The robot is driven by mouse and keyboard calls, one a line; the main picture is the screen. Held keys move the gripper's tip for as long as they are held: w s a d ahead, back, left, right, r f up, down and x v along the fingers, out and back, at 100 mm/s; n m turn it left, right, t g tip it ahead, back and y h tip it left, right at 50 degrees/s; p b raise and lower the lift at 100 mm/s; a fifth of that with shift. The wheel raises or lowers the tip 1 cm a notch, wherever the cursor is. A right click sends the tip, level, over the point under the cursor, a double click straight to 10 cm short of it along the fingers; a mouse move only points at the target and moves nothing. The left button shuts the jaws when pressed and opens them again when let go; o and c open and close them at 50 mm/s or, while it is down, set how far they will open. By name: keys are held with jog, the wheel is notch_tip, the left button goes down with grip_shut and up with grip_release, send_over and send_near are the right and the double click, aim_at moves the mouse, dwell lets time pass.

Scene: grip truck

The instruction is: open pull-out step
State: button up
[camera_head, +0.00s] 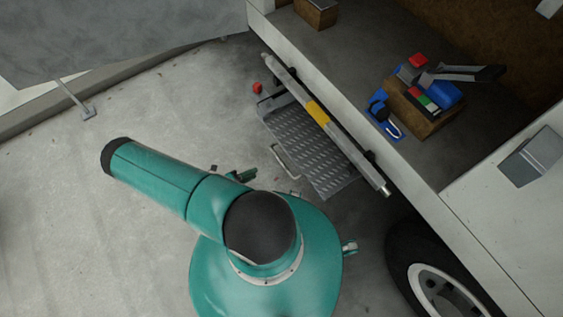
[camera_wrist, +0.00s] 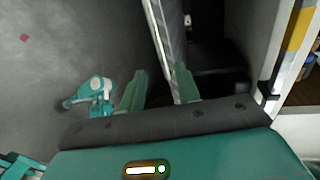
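The pull-out step (camera_head: 308,148) is a grey diamond-plate tread that sticks out from under the truck bed's side edge. A thin U-shaped handle (camera_head: 284,163) is on its outer side. In the wrist view a long pale metal edge (camera_wrist: 163,30), apparently the step's, runs down to the right fingertip. My gripper (camera_wrist: 160,74) has two green fingers spread apart, with nothing visibly held between them. The right finger is close to or touching that edge; I cannot tell which. In the head view my arm hides most of the gripper, and the handle is not clear in the wrist view.
A grey bar with a yellow band (camera_head: 318,112) runs along the truck side above the step. A wooden box with tools (camera_head: 425,118) stands on the truck bed (camera_head: 360,45). A wheel (camera_head: 435,275) is at lower right. Concrete floor at left is open.

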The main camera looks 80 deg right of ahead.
aim_at(281, 161)
jog(key=shift+n, duration=0.3)
jog(key=x, duration=1.5)
jog(key=shift+s+a+f, duration=0.1)
jog(key=shift+a+f, duration=0.15)
grip_shut()
